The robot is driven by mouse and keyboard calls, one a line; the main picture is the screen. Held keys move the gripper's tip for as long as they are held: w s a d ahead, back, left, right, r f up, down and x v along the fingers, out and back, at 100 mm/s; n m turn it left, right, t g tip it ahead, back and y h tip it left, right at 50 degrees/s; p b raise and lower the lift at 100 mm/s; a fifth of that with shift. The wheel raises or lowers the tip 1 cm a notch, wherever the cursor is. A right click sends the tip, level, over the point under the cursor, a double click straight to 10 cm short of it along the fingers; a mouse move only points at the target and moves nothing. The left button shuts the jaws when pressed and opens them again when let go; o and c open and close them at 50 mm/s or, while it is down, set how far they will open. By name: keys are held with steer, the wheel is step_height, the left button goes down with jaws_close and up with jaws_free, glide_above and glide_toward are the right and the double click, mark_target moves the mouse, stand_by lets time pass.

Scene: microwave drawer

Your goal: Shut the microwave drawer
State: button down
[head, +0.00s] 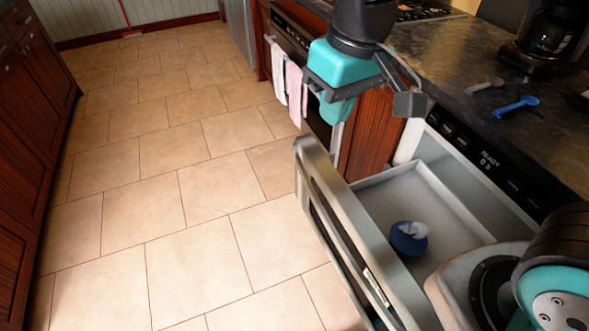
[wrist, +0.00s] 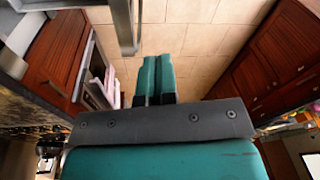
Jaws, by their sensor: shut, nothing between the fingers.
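The microwave drawer (head: 312,172) stands pulled out from under the counter in the head view, its grey front panel well away from the black control panel (head: 487,160). A small blue thing with a white top (head: 408,238) lies inside on the drawer floor. My gripper (head: 335,114) points down beyond the drawer's far end, near the cabinet and towels, and looks apart from the drawer. In the wrist view its two teal fingers (wrist: 157,74) are together and empty. A grey metal edge (wrist: 127,22), likely of the drawer, shows at the top there.
The counter above holds a blue spoon-like utensil (head: 516,106), a pale one (head: 484,86) and a coffee maker (head: 545,40). Towels (head: 295,88) hang on the oven front beyond. Open tiled floor (head: 180,200) lies left of the drawer, up to wooden cabinets (head: 35,120).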

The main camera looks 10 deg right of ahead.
steer(key=w+a+f+m+t+h+b, duration=0.2)
steer(key=w+a+f+m+h+b, duration=0.15)
steer(key=w+a+f, duration=0.4)
steer(key=w+a+f+m+t+h+b, duration=0.2)
steer(key=w+a+f+m+h+b, duration=0.15)
steer(key=w+f, duration=0.65)
steer(key=w+d+f, duration=0.1)
steer(key=d+f, duration=0.7)
steer(key=f, duration=0.2)
steer(key=shift+w+n+g+b, duration=0.3)
steer(key=shift+w+n, duration=0.05)
steer(key=shift+n, duration=0.05)
steer(key=shift+d+f, duration=0.1)
steer(key=shift+d, duration=0.05)
